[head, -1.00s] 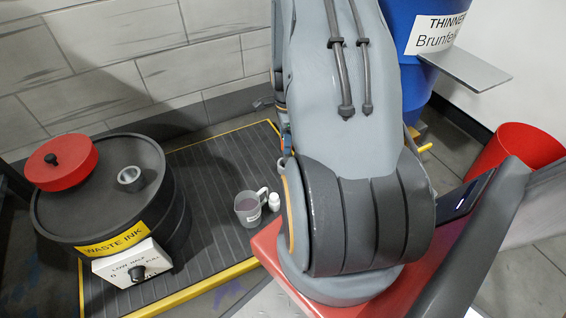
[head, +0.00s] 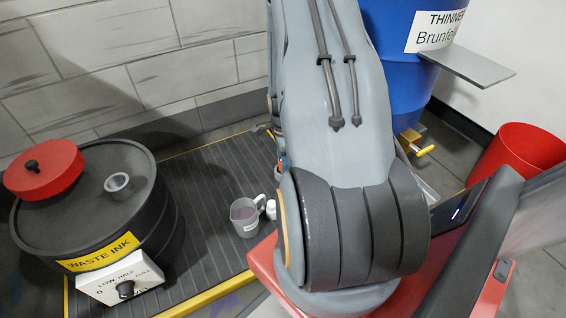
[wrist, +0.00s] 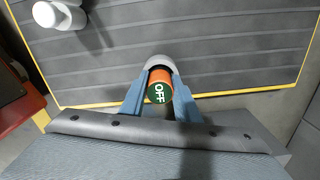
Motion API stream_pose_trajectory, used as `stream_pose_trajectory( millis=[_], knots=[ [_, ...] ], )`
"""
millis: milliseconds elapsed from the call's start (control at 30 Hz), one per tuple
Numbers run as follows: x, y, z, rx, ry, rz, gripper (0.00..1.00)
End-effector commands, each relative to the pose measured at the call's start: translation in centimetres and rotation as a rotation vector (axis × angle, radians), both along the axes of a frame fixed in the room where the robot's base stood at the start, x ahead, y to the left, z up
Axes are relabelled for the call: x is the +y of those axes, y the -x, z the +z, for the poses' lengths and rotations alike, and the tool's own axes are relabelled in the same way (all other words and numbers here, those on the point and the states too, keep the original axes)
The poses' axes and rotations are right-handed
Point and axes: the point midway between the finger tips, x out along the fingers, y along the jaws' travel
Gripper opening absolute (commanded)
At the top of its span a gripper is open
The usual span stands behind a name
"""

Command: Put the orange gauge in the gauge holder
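In the wrist view, my gripper (wrist: 158,92) has two blue fingers, one on each side of an orange cylindrical piece (wrist: 160,75), which I take for the orange gauge. The dark ribbed mat is below. In the head view my arm hides the gripper and the gauge. I cannot make out a gauge holder in either view.
A black waste ink drum (head: 150,212) with a red lid piece stands on the yellow-edged mat (head: 215,165) at left. A grey jug (head: 245,222) and a small white bottle (head: 271,209) stand right of it. Behind are a blue thinner drum (head: 392,75) and a red bin (head: 515,160).

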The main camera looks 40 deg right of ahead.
Motion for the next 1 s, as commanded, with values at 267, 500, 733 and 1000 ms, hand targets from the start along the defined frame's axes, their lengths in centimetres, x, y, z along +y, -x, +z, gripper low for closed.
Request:
stream_pose_trajectory(
  millis=[267,500,733,1000],
  knots=[
    [0.0,0.0,0.0,0.000,0.000,0.000,0.47],
    [0.0,0.0,0.7,-0.002,0.001,0.000,0.47],
    [0.0,0.0,4.3,-0.002,0.001,0.001,0.47],
    [-0.1,0.0,9.3,-0.003,0.001,0.000,0.47]
  ],
)
